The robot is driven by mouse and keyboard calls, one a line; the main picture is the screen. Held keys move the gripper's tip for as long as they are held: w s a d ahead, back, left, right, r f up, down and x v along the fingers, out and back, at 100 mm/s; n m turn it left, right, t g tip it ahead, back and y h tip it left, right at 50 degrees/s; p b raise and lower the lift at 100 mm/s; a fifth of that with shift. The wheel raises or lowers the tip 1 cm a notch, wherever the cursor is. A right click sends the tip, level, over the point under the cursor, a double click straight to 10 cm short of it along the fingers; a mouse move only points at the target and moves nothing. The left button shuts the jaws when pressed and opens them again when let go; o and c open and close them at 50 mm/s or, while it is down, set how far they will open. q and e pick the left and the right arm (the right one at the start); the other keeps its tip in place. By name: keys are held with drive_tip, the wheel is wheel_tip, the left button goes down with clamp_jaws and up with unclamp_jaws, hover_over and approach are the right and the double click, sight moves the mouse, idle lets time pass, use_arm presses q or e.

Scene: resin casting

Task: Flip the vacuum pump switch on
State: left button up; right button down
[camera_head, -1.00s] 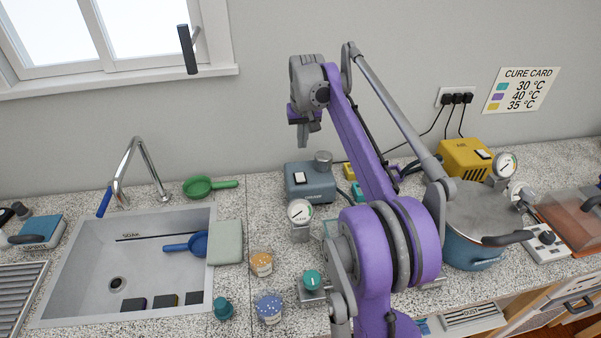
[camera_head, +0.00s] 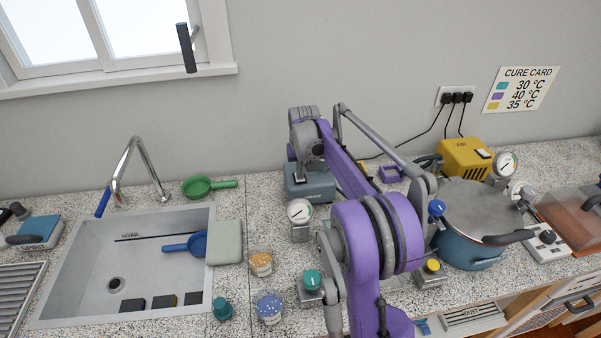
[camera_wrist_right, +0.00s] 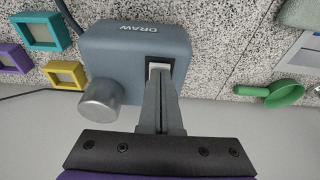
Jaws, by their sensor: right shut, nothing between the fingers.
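The vacuum pump, a grey-blue box (camera_head: 318,188) marked DRAW, stands on the counter near the wall. In the right wrist view the pump (camera_wrist_right: 110,52) shows its DRAW label, a silver round cap and a white rocker switch (camera_wrist_right: 159,67). My right gripper (camera_wrist_right: 158,78) is shut and empty, its fingertips at the near edge of the switch and partly covering it. I cannot tell whether they touch it or which way the rocker is tipped. In the head view the right gripper (camera_head: 297,168) is over the pump, and the arm hides the switch. My left gripper is not in view.
A yellow AIR unit (camera_head: 464,160) and a lidded blue pot (camera_head: 478,225) stand to the right. A gauge (camera_head: 300,211) stands in front of the pump. Small coloured frames (camera_wrist_right: 41,32) lie beside it. A sink (camera_head: 80,270) is at left.

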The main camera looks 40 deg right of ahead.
drive_tip(key=shift+f, duration=0.15)
drive_tip(key=shift+s+a+f+b, duration=0.15)
drive_tip(key=shift+f+b, duration=0.15)
drive_tip(key=shift+f, duration=0.2)
drive_tip(key=shift+s+r, duration=0.1)
drive_tip(key=shift+r, duration=0.1)
drive_tip(key=shift+w+d+r+p, duration=0.2)
drive_tip(key=shift+w+d, duration=0.05)
drive_tip(key=shift+w, duration=0.15)
drive_tip(key=shift+w+d+r+p, duration=0.15)
drive_tip(key=shift+w+d+p, duration=0.05)
drive_tip(key=shift+w, duration=0.2)
drive_tip(key=shift+s, duration=0.1)
